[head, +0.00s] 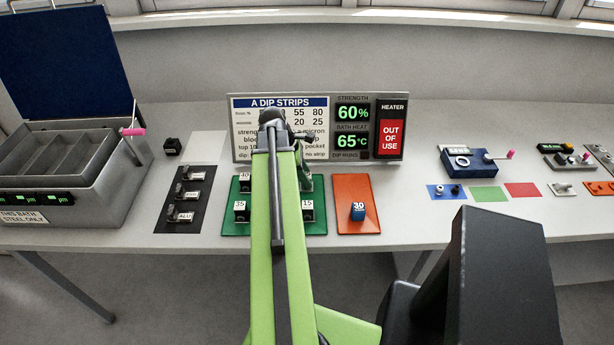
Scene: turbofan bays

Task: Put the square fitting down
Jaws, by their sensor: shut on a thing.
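My green arm reaches forward from the bottom centre over the table, and its dark wrist joint (272,118) is in front of the white dip-strips board (238,150). I cannot pick out the square fitting for certain. A small black block (172,146) stands on the table left of the arm. Small fittings (438,191) lie on the blue mat (434,196) at the right.
A green mat (234,229) with numbered blocks lies under the arm. An orange mat (357,217) holds a blue block (358,211) marked 30. A black mat (167,212) holds labelled pieces. An open grey bath (105,205) stands left. The green card (489,195) and red card (522,190) look bare.

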